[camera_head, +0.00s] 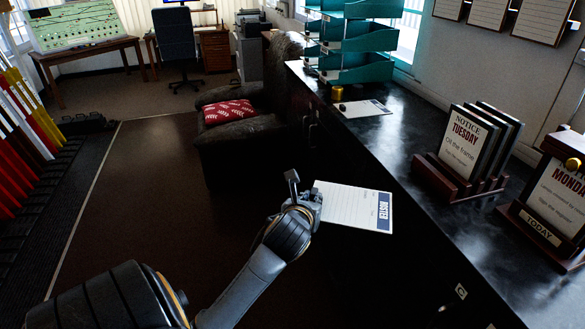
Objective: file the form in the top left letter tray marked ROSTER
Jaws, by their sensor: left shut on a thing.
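The form (345,206) is a white lined sheet with a dark blue strip reading ROSTER at its right end. My left gripper (308,197) is shut on its left edge. The gripper holds it roughly flat in front of the dark counter, left of the counter's top edge. The teal letter trays (365,72) stand stacked at the far end of the counter, well beyond the gripper. The top of the stack is cut off by the picture edge, and I cannot read the tray labels. My right gripper is not in view.
On the dark counter (400,135) lie another sheet (368,108) and a brass pot (337,92), near the trays. A TUESDAY notice rack (465,145) and a MONDAY notice stand (555,205) are at right. An armchair (240,135) with a red cushion stands left of the counter.

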